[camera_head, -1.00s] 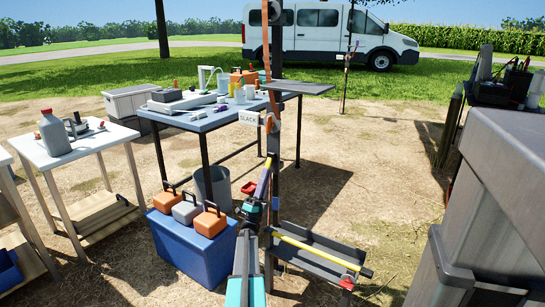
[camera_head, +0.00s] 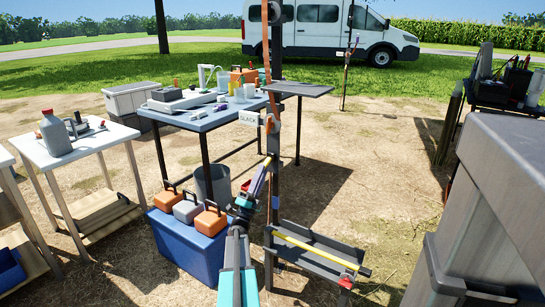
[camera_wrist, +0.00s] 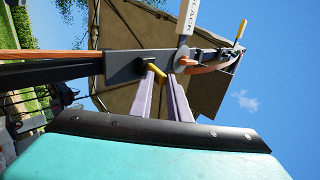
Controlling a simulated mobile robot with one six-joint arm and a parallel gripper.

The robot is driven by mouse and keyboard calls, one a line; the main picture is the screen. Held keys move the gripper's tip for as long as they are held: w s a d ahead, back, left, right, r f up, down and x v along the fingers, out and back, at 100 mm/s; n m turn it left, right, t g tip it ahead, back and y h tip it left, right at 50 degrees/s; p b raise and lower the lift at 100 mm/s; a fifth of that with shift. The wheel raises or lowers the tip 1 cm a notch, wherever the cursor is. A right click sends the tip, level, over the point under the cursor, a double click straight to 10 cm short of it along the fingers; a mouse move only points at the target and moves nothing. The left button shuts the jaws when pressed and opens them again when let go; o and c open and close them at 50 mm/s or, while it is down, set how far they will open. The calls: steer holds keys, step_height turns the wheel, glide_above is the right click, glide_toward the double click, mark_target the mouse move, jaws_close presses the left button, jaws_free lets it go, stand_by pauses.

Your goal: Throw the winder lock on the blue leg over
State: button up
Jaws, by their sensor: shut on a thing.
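A dark upright leg (camera_head: 278,140) stands in the middle of the head view, with a blue band (camera_head: 275,202) low on it. In the wrist view, a dark block (camera_wrist: 133,68) sits on the leg, and the yellow lever of the winder lock (camera_wrist: 156,71) sticks out of it. My gripper (camera_wrist: 163,80) is at this lever with its two purple fingers on either side, shut on it. In the head view my gripper (camera_head: 264,168) is against the leg, below the white SLACK tag (camera_head: 248,117); the lever is too small to make out there.
An orange strap (camera_head: 266,60) runs down the leg. A crank with a yellow handle (camera_wrist: 240,30) is beside the tag. A blue table (camera_head: 215,118) with gear stands behind, a blue cooler (camera_head: 190,245) with boxes at lower left, and a grey tray (camera_head: 318,252) at lower right.

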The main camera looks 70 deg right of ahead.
steer(key=shift+o, duration=0.3)
steer(key=r+p, duration=0.1)
steer(key=a+r+y+p, duration=0.1)
steer(key=r, duration=0.1)
steer(key=shift+w+a, duration=0.1)
steer(key=shift+w, duration=0.05)
steer(key=shift+r+t+y+p, duration=0.15)
steer(key=shift+t+y+p, duration=0.15)
steer(key=shift+p, duration=0.05)
steer(key=o, duration=0.7)
steer(key=shift+r, duration=0.15)
steer(key=p+v, duration=0.1)
steer(key=v, duration=1.3)
